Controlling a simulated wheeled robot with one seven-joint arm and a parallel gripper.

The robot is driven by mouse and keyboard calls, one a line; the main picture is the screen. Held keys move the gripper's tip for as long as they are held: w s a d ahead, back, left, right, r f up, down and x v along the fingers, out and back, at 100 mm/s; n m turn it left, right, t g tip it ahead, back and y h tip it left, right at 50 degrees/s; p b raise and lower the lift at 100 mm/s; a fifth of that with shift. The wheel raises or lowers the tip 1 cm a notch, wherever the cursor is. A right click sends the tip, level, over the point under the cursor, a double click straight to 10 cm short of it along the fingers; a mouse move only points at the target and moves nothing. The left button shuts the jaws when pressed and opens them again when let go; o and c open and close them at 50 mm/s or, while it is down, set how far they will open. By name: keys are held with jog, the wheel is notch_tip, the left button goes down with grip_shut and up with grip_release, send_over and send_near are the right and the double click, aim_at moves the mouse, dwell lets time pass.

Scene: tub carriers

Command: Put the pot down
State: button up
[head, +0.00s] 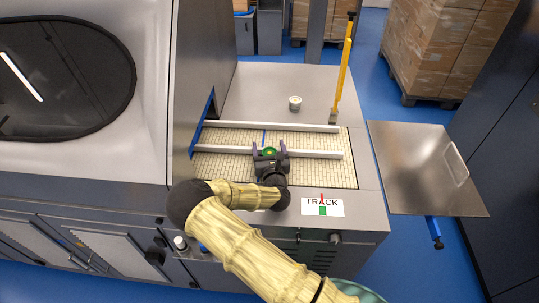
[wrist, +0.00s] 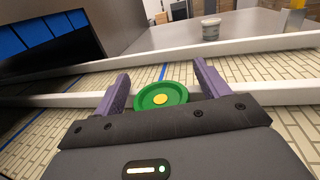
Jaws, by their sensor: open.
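A round green pot (head: 269,153) with a yellow centre sits on the tiled belt (head: 225,138), beside the front white rail. In the wrist view the green pot (wrist: 160,97) lies between the two purple fingers, with a gap showing on each side. My gripper (head: 269,147) is open around it, low over the belt. The pot's underside is hidden, so its contact with the belt cannot be seen directly. A small grey-white tub (head: 295,103) stands upright on the grey top behind the rear rail; it also shows in the wrist view (wrist: 210,29).
Two white rails run across the belt, the rear rail (head: 270,127) behind the pot. A yellow post (head: 343,70) stands at the back right. A machine housing with a blue-edged opening (head: 204,115) is at the left. A metal tray (head: 420,165) extends to the right.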

jog(key=shift+w, duration=0.1)
jog(key=shift+c, duration=0.4)
jog(key=c, duration=1.1)
notch_tip(320, 180, up, 10)
jog(key=shift+b, duration=1.1)
